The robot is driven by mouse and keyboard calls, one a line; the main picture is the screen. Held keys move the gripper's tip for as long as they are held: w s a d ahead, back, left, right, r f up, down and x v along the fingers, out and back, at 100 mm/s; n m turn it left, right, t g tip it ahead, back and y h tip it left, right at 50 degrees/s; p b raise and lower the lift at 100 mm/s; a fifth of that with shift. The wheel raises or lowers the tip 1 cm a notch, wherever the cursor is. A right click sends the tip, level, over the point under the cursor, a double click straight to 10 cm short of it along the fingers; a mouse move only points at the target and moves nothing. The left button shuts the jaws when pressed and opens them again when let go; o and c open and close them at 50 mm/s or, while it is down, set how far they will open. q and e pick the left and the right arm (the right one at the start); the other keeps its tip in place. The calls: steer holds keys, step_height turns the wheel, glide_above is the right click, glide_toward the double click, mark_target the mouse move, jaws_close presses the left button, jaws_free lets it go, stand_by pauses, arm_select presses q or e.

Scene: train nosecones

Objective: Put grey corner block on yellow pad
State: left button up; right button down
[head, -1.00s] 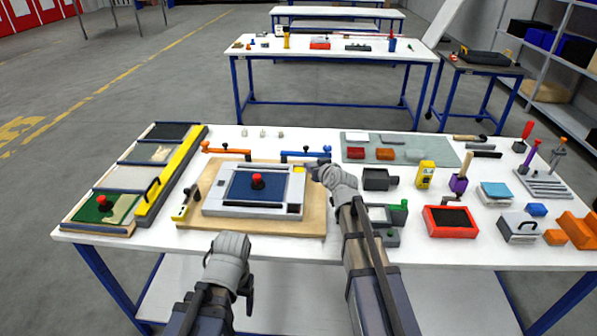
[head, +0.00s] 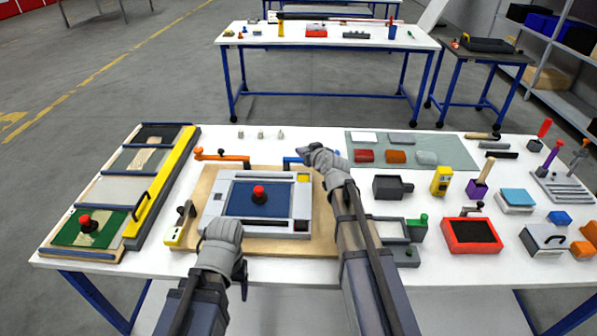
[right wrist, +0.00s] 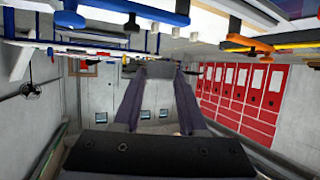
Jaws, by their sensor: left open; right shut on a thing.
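The yellow pad (head: 303,177) is at the far right corner of the pale grey frame (head: 212,208), which surrounds a blue panel (head: 240,197) with a red knob. My right gripper (head: 308,152) is just beyond and right of the pad in the head view. Its fingers are shut on a small grey block (right wrist: 158,70), seen between the fingertips in the right wrist view; it looks like the grey corner block, mostly hidden in the head view. My left gripper (head: 222,232) is open over the frame's near left corner; its fingertips are hard to make out.
The frame lies on a wooden board (head: 262,246). An orange clamp (head: 222,156) and a blue clamp (head: 291,161) stand behind it. A yellow-handled clamp (head: 180,225) is at its left. Bins and blocks crowd the table's right side.

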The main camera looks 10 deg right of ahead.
steer(key=shift+w, duration=0.25)
steer(key=shift+s+f+b, duration=0.1)
steer(key=shift+f+b, duration=0.1)
steer(key=shift+b, duration=0.15)
step_height(320, 180, down, 9)
steer(key=b, duration=0.9)
steer(key=shift+f, duration=0.2)
